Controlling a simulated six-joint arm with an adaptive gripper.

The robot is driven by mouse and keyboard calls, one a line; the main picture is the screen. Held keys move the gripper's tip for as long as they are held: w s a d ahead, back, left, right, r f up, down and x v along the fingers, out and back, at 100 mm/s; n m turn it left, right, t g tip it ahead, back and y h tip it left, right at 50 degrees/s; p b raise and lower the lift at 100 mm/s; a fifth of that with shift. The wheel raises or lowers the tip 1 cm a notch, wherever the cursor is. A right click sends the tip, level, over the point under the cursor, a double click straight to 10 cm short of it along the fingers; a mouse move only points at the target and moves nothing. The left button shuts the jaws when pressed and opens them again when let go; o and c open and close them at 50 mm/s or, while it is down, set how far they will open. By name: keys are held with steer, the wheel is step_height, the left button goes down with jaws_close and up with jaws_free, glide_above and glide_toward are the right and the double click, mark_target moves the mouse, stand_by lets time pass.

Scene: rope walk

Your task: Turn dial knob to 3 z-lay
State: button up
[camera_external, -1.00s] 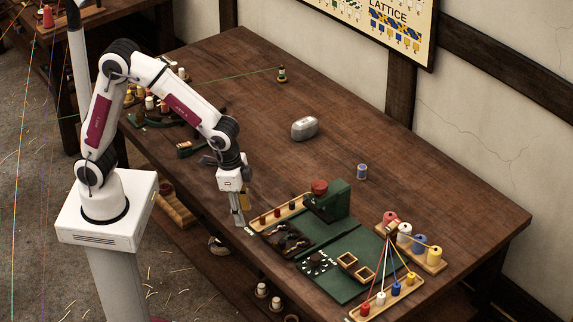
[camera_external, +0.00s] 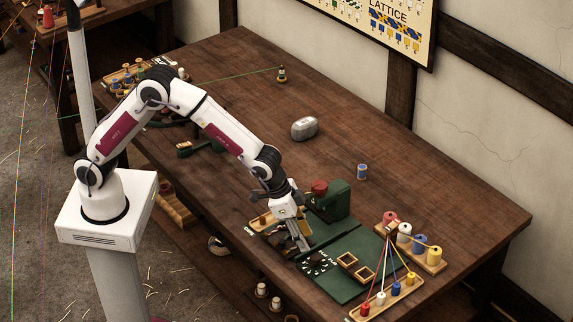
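A dark dial (camera_external: 317,263) ringed with small white marks lies on the green board (camera_external: 345,245) on the bench. Its knob and setting are too small to read. My gripper (camera_external: 303,249) points down just left of and behind the dial, over the board's left part. Its fingertips look close to the dial, but I cannot tell whether they touch anything. I cannot make out a gap between the fingers. The arm and gripper hide much of the dark mechanism left of the dial.
A green block with a red knob (camera_external: 319,187) stands behind the gripper. Spool racks (camera_external: 412,245) with stretched threads stand farther right.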

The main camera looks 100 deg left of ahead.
mark_target(315, 258)
steer(key=shift+f, duration=0.1)
stand_by(0.3)
steer(key=shift+x, duration=3.85)
jaws_close()
